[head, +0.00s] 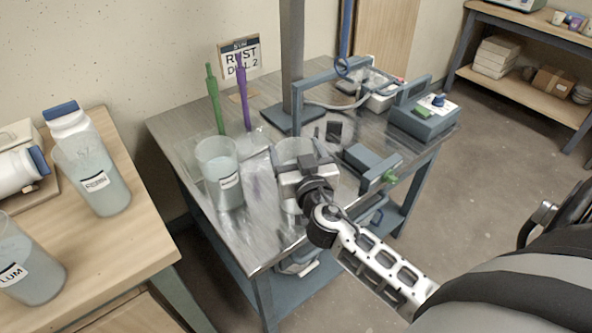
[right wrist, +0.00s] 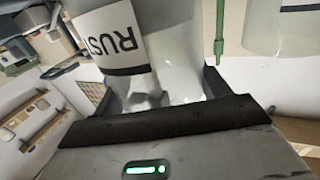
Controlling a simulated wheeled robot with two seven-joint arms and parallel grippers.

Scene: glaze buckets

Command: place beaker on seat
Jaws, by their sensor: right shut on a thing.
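My right gripper (head: 303,177) is over the front part of the metal table (head: 180,155) and shut on a clear beaker (head: 293,150). In the right wrist view the beaker (right wrist: 180,45) is between the dark fingers of the gripper (right wrist: 145,85), and its white label reads "RUST". The gripper hides much of it in the head view, so I cannot tell whether its base touches the table. A blue-grey stand with an upright post (head: 292,60) is behind it. I cannot tell which part is the seat. My left gripper is not in view.
Another beaker (head: 220,172) stands left of the held one. Green (head: 213,105) and purple (head: 243,95) sticks stand behind, near a "RUST" sign (head: 239,52). A blue-grey box (head: 424,118) is at right. More beakers (head: 95,180) are on the wooden bench (head: 125,235).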

